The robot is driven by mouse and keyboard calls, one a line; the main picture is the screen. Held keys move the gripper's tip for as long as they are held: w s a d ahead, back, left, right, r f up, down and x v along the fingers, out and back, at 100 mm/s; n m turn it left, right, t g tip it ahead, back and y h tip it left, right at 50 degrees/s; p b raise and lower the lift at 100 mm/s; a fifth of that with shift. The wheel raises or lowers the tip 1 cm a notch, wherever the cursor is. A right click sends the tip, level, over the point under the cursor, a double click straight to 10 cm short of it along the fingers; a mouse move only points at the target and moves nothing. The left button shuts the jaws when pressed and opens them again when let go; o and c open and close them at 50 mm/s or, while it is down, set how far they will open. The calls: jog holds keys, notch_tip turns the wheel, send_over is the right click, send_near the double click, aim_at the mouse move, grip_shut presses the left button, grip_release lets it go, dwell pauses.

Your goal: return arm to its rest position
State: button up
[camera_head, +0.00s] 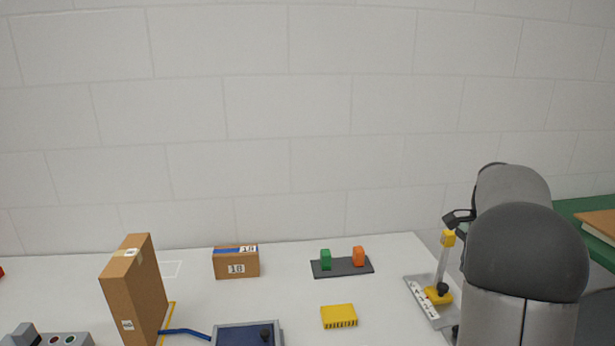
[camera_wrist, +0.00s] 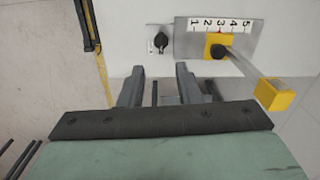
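My arm rises at the right of the head view, its grey links covering the view behind them. My gripper (camera_head: 458,216) shows there only in part, as dark finger pieces near the top of a lever. In the wrist view my gripper (camera_wrist: 160,71) has its two grey fingers apart, with bare white surface between the tips and nothing held. The lever's yellow knob (camera_head: 448,238) shows just below the finger pieces; contact cannot be told. In the wrist view the knob (camera_wrist: 273,94) lies to the right, outside the fingers.
The lever's plate (camera_wrist: 251,32) carries numbers 1 to 5; a black knob (camera_wrist: 160,41) is beside it. On the white table (camera_head: 285,296) stand a tall cardboard box (camera_head: 130,290), a small box (camera_head: 236,264), a grey strip (camera_head: 343,268) with green and orange blocks, and a yellow block (camera_head: 339,316).

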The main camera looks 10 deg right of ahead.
jog(key=s+a+f+n, duration=0.1)
jog(key=s+a+n, duration=0.3)
jog(key=a, duration=0.4)
jog(key=s+a+n, duration=0.4)
jog(key=a, duration=0.5)
jog(key=s+a+f+n, duration=0.3)
jog(key=s+a+n, duration=0.1)
jog(key=s+a, duration=0.2)
jog(key=s+a+f+n, duration=0.4)
jog(key=s+a+n, duration=0.1)
jog(key=s, duration=0.4)
jog(key=shift+s+a+f, duration=0.15)
jog(key=shift+s+a, duration=0.05)
jog(key=shift+a, duration=0.2)
